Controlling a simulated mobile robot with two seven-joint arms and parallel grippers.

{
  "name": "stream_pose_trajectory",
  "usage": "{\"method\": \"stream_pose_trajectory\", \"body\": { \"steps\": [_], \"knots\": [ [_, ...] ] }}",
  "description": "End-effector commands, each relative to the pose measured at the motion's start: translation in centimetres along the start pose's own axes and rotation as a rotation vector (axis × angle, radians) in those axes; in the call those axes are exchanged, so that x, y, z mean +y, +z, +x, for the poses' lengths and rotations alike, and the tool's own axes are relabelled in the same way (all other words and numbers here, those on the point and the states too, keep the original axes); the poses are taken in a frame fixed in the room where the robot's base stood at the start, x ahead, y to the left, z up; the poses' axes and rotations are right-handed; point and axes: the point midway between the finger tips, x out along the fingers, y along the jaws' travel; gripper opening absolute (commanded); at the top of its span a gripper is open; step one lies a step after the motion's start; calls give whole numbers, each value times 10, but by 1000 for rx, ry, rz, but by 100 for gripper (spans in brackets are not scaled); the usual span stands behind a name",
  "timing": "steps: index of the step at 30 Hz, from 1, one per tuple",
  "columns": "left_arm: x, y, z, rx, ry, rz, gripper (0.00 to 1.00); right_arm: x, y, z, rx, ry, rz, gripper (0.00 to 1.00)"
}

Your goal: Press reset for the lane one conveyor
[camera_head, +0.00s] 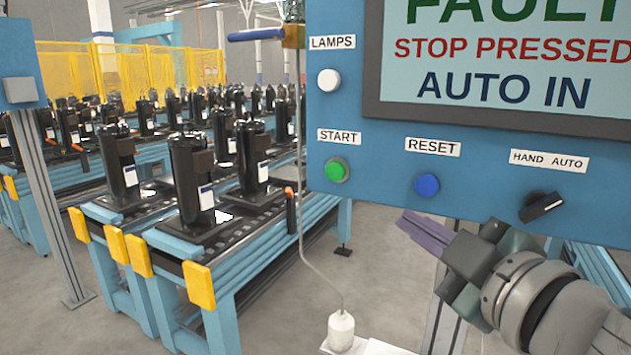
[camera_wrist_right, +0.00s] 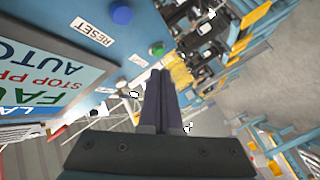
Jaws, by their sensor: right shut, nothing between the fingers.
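The blue control panel (camera_head: 470,170) fills the upper right of the head view. Its blue round button (camera_head: 427,185) sits under the RESET label (camera_head: 433,147). The button also shows at the top of the wrist view (camera_wrist_right: 121,14), beside its label (camera_wrist_right: 92,31). My right gripper (camera_head: 412,225) is below the RESET button in the head view, its fingers shut and empty. In the wrist view the shut fingers (camera_wrist_right: 160,78) point toward the panel's edge near the green button. Contact with the panel does not show. My left gripper is not in view.
A green START button (camera_head: 337,169), white lamp (camera_head: 329,80) and black HAND AUTO switch (camera_head: 541,206) share the panel. The screen (camera_head: 510,60) reads FAULT, STOP PRESSED, AUTO IN. A cord with a white weight (camera_head: 341,331) hangs left. Conveyors with black compressors (camera_head: 192,180) stand behind.

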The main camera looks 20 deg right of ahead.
Motion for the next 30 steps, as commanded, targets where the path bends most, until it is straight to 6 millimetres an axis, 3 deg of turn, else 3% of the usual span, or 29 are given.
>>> {"method": "stream_pose_trajectory", "body": {
  "steps": [10, 30],
  "knots": [
    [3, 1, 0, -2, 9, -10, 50, 4, 3, 5, 1, 1, -1, 0],
    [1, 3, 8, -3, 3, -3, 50, 42, 43, 59, -2, 0, 0, 0]
  ]
}}
